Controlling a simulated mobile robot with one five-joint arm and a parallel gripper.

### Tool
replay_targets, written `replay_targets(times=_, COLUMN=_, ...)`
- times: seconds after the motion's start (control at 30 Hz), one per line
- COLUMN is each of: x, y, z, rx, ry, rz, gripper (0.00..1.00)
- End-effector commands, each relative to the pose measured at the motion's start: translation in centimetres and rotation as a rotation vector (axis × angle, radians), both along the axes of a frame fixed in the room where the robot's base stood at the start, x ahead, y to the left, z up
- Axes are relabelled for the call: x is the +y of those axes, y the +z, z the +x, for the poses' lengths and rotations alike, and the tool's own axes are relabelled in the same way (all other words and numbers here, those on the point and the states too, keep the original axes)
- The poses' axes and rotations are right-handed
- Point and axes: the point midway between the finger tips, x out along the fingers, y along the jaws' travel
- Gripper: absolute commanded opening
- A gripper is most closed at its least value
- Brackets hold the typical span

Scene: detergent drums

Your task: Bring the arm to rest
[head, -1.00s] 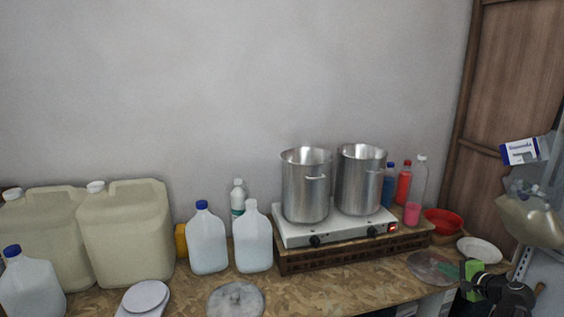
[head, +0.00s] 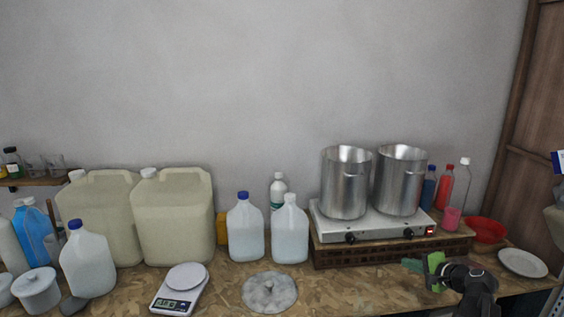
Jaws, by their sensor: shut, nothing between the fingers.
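My gripper (head: 424,268) shows at the lower right of the head view, with green fingers and a black wrist behind them. It is shut and empty, pointing left in front of the hot plate's wooden stand. My black arm (head: 477,285) reaches up from the bottom edge of the picture. The lower part of the arm is out of view.
A hot plate (head: 372,224) bears two steel pots (head: 346,190). Jugs (head: 245,230) and large canisters (head: 172,220) stand along the wall. A scale (head: 180,288), a round lid (head: 269,292) and a white plate (head: 523,263) lie on the worktop (head: 350,288). Bare worktop lies left of my gripper.

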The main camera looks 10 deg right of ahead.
Motion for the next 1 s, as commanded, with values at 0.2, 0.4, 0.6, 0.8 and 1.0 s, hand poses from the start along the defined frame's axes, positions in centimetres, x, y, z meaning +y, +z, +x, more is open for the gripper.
replay_targets(times=0.2, x=18.0, y=-3.2, z=4.7, rx=0.104, ry=0.309, rz=-0.111, gripper=0.00)
replay_targets(times=0.4, x=33.4, y=-7.8, z=2.9, rx=0.248, ry=0.642, rz=-0.327, gripper=0.00)
replay_targets(times=0.6, x=42.1, y=-12.2, z=-3.1, rx=0.419, ry=0.947, rz=-0.623, gripper=0.00)
replay_targets(times=0.8, x=38.4, y=-14.5, z=-8.2, rx=0.646, ry=1.081, rz=-0.885, gripper=0.00)
replay_targets(times=1.0, x=35.3, y=-14.7, z=-10.2, rx=0.755, ry=1.139, rz=-0.966, gripper=0.00)
